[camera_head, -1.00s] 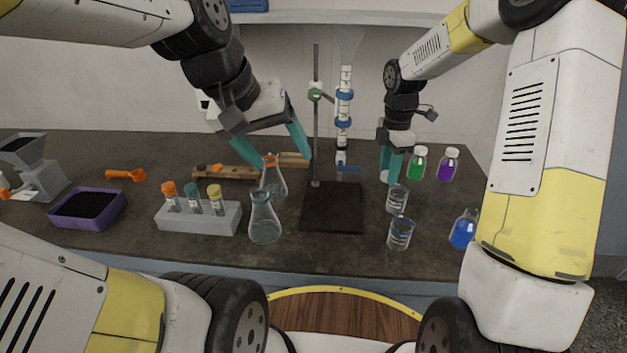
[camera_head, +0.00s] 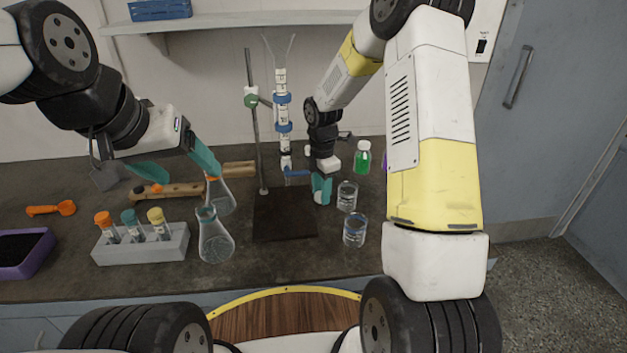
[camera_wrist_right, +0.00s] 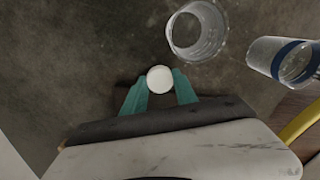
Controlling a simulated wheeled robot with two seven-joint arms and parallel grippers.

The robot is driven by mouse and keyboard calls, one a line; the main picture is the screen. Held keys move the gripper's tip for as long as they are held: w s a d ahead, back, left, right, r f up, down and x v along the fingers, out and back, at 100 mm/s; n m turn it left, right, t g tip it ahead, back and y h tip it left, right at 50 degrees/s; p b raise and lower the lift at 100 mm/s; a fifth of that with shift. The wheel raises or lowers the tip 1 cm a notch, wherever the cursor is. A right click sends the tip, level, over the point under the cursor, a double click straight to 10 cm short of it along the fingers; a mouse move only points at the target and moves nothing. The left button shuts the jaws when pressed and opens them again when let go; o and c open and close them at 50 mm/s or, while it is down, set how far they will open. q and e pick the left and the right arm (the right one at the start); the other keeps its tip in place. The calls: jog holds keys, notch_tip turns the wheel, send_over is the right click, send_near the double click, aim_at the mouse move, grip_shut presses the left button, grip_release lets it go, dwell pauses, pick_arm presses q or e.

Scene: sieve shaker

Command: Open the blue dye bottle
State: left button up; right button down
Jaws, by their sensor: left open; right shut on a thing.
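The blue dye bottle is hidden in the head view now, in the area that my right arm covers. My right gripper (camera_head: 322,188) is low over the table, right of the stand's base. In the right wrist view its teal fingers (camera_wrist_right: 160,88) are shut on a round white cap (camera_wrist_right: 159,79). No bottle body shows under the cap. The cap also shows at the fingertips in the head view (camera_head: 321,198). My left gripper (camera_head: 180,166) is open and empty, above and left of the rear flask (camera_head: 220,198).
Two glass beakers (camera_head: 347,197) (camera_head: 355,231) stand right of the right gripper. A green bottle (camera_head: 362,158) is behind them. The burette stand (camera_head: 281,215) is to the left. A front flask (camera_head: 215,241) and a test-tube rack (camera_head: 150,252) stand further left.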

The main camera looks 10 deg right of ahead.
jog(key=shift+f, duration=0.65)
jog(key=shift+f, duration=0.1)
jog(key=c, duration=1.3)
grip_release()
jog(key=shift+o, duration=0.2)
